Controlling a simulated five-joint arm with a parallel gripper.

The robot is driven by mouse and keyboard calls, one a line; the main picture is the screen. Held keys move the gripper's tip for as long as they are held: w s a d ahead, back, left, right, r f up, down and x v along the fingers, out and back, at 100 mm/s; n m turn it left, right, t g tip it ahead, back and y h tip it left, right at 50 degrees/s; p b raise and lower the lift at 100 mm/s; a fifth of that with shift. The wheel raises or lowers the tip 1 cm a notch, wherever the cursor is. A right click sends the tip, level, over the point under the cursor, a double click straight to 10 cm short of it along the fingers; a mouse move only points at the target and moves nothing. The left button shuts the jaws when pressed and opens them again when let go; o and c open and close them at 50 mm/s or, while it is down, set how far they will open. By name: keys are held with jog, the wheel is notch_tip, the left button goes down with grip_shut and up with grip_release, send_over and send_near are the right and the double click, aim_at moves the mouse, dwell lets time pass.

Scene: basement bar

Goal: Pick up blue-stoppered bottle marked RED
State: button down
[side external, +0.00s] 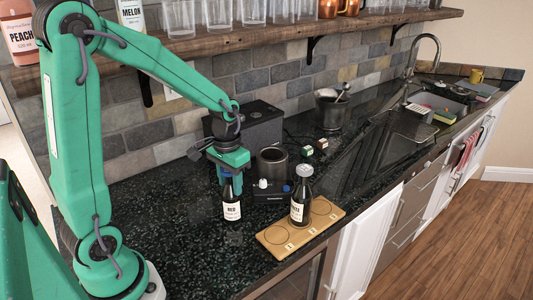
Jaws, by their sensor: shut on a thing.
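The dark bottle with a white label reading RED (231,211) is upright at the middle of the black counter. My gripper (229,181) points down from above and is shut on its top. The blue stopper is hidden by the jaws. I cannot tell whether the bottle's base touches the counter or hangs just above it.
Ringed spots on the board beside the second bottle are empty. A shelf (210,43) with glasses hangs above. The front left counter is clear.

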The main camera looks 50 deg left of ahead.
jog(key=shift+r, duration=0.6)
notch_tip(320, 180, up, 3)
jog(key=shift+d, duration=0.15)
jog(key=s+d+r, duration=0.3)
jog(key=d+r, duration=0.3)
jog(key=d, duration=0.4)
jog(key=shift+s+d+r, duration=0.35)
jog(key=shift+s+d, duration=0.05)
